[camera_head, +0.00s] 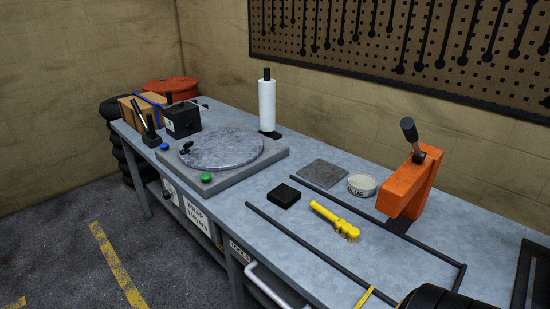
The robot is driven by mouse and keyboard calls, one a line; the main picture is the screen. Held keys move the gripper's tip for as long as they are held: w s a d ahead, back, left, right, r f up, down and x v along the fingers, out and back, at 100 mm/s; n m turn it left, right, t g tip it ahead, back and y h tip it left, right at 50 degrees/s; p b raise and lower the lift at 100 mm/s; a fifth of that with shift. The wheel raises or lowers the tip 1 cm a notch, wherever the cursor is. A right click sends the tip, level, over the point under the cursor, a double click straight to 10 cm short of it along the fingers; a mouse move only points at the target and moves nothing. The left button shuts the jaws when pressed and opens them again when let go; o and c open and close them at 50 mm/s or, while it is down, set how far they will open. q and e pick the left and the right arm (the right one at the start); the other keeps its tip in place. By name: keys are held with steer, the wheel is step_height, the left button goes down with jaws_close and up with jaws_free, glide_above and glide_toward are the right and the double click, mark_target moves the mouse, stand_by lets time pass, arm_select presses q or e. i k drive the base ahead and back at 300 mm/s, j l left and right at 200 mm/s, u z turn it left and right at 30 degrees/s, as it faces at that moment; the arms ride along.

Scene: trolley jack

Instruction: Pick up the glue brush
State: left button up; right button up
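The glue brush (335,218) is yellow and lies flat on the grey workbench (240,223), with its handle toward the left and its bristle head toward the right. It lies between two thin dark rails. A round tin with a "GLUE" label (362,186) stands behind it.
A black block (284,196) and a grey square pad (321,173) lie left of the brush. An orange upright tool (408,189) with a black handle stands to the right. A turntable (221,148) and paper roll (267,104) stand farther left. A black rounded object (440,298) is at the bottom right.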

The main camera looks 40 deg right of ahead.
mark_target(346, 230)
steer(key=i+j+z, duration=0.1)
steer(key=i+z, duration=0.4)
steer(key=i+j+z, duration=0.25)
steer(key=i+z, duration=0.2)
steer(key=i+j+z, duration=0.3)
steer(key=z, duration=0.2)
steer(key=j, duration=0.05)
